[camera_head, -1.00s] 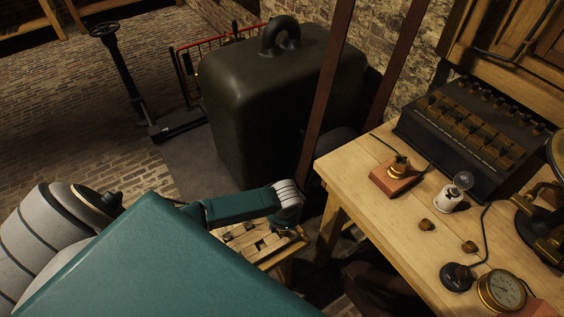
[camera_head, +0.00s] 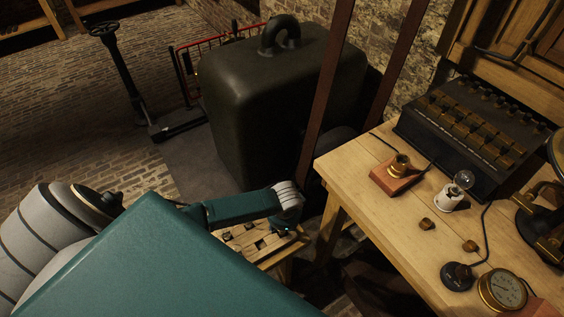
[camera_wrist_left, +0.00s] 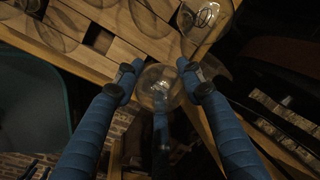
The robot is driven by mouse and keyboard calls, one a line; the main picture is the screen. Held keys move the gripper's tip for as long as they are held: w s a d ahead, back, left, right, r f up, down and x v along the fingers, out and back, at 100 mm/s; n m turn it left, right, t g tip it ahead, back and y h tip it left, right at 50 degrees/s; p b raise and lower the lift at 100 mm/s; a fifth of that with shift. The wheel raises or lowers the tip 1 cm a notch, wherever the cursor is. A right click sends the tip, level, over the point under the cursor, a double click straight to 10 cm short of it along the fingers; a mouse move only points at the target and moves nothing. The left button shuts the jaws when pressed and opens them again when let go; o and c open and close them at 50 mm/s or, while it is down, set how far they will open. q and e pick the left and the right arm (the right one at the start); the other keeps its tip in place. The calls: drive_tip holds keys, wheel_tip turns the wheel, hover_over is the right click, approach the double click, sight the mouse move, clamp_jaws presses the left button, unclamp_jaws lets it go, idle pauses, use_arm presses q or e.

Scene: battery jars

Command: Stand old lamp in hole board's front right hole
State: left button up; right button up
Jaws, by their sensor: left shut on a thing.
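My left gripper (camera_wrist_left: 159,74) is shut on a clear glass lamp (camera_wrist_left: 160,86), whose rounded bulb shows between the two blue fingers in the left wrist view. The lamp's lower end is hard to make out. The wooden hole board (camera_wrist_left: 92,58) lies just beyond the fingertips, with dark square holes and faint, see-through glass shapes over it. The lamp overlaps the board's edge in this view; I cannot tell whether they touch. In the head view the hole board (camera_head: 262,254) is partly covered by my teal left arm, and the left fingers and held lamp are hidden. My right gripper is not in view.
A wooden table at right (camera_head: 385,217) holds a lamp in a white socket (camera_head: 450,197), a wooden block with a brass fitting (camera_head: 398,176), a dial gauge (camera_head: 502,291) and a black battery box (camera_head: 470,135). A dark green case (camera_head: 275,105) stands behind the board.

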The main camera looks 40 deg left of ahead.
use_arm(q)
drive_tip(key=shift+f, duration=0.1)
idle(0.3)
drive_tip(key=o, duration=1.4)
drive_tip(key=v, duration=1.2)
